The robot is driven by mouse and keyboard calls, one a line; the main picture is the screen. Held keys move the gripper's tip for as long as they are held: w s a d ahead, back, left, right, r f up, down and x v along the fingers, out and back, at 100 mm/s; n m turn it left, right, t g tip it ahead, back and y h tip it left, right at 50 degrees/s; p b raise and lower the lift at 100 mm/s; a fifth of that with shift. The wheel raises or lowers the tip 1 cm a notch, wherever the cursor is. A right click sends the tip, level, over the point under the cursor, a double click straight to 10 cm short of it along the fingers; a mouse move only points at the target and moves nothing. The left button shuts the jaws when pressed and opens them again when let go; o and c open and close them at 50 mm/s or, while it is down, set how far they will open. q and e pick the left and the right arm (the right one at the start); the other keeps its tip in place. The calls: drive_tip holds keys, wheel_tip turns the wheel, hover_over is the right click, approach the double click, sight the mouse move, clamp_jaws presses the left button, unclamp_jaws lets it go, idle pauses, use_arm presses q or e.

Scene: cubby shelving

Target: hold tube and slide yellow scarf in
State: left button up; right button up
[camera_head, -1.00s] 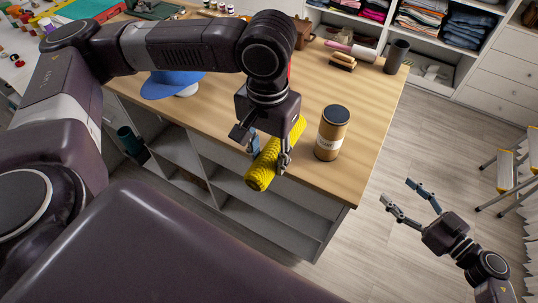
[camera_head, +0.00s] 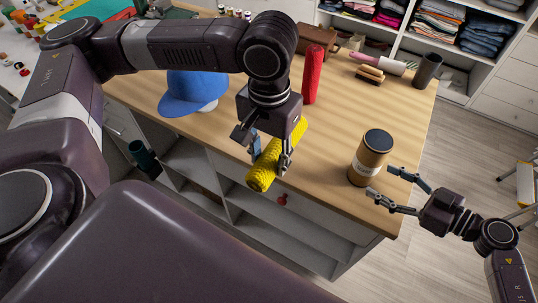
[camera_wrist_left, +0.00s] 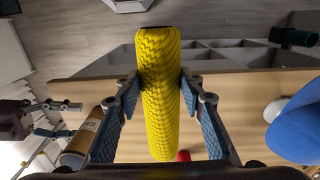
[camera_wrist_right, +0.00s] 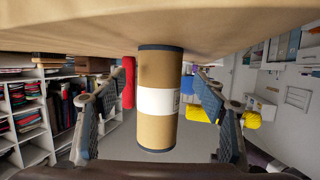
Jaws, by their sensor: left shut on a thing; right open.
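The yellow scarf (camera_head: 267,168), rolled into a cylinder, is in my left gripper (camera_head: 269,160), above the front edge of the wooden counter. In the left wrist view the blue pads close on both sides of the scarf (camera_wrist_left: 158,95). The brown cardboard tube (camera_head: 369,160) with a dark cap and white label stands upright on the counter near its right end. My right gripper (camera_head: 381,182) is open beside the tube. In the right wrist view the tube (camera_wrist_right: 160,80) stands between the open fingers, with gaps on both sides.
A red roll (camera_head: 313,75) stands upright behind the left gripper. A blue cap (camera_head: 190,92) lies to the left. A brush (camera_head: 371,74), a pink-white roller (camera_head: 378,63) and a dark cup (camera_head: 427,70) are at the back right. Cubbies (camera_head: 285,238) lie below the counter.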

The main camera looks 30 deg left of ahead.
sight(374, 176)
drive_tip(key=x, duration=0.4)
drive_tip(key=shift+w+a+r, duration=0.1)
drive_tip(key=shift+a+r, duration=0.05)
drive_tip(key=shift+a, duration=0.05)
drive_tip(key=shift+p+x, duration=0.3)
drive_tip(key=shift+x, duration=0.45)
drive_tip(key=shift+c, duration=0.2)
drive_tip(key=c, duration=0.7)
drive_tip(key=shift+c, duration=0.2)
drive_tip(key=o, duration=0.7)
drive_tip(key=c, duration=0.7)
